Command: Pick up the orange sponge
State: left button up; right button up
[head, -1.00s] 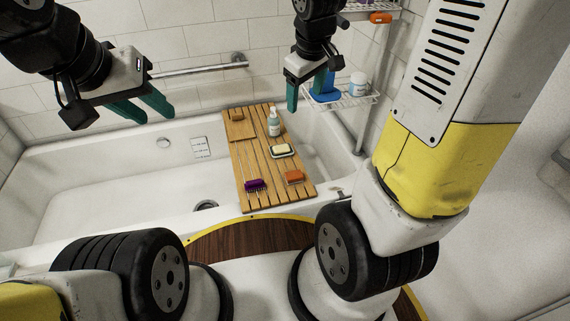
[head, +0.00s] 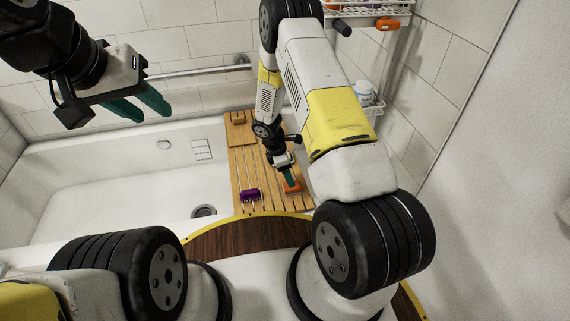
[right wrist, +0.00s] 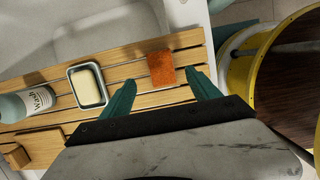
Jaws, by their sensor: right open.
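The orange sponge (head: 292,187) lies on the slatted wooden bath tray (head: 240,160), near its front right end. In the right wrist view the sponge (right wrist: 161,68) lies flat on the tray slats, just beyond and between the tips of my right gripper (right wrist: 161,85). The right gripper is open with nothing between its fingers. In the head view the right gripper (head: 289,177) is right over the sponge and partly covers it. My left gripper (head: 146,104) is open and empty, high above the bathtub at the upper left.
A soap dish with a pale bar (right wrist: 88,86) and a wash bottle (right wrist: 30,104) stand on the tray beside the sponge. A purple brush (head: 250,195) lies left of it. A wire shelf with another orange item (head: 388,24) is at the upper right.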

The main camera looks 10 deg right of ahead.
aim_at(297, 189)
jog(key=x, duration=0.6)
jog(key=shift+s+a+f, duration=0.1)
jog(key=shift+s+f, duration=0.05)
jog(key=shift+f, duration=0.1)
jog(key=c, duration=1.4)
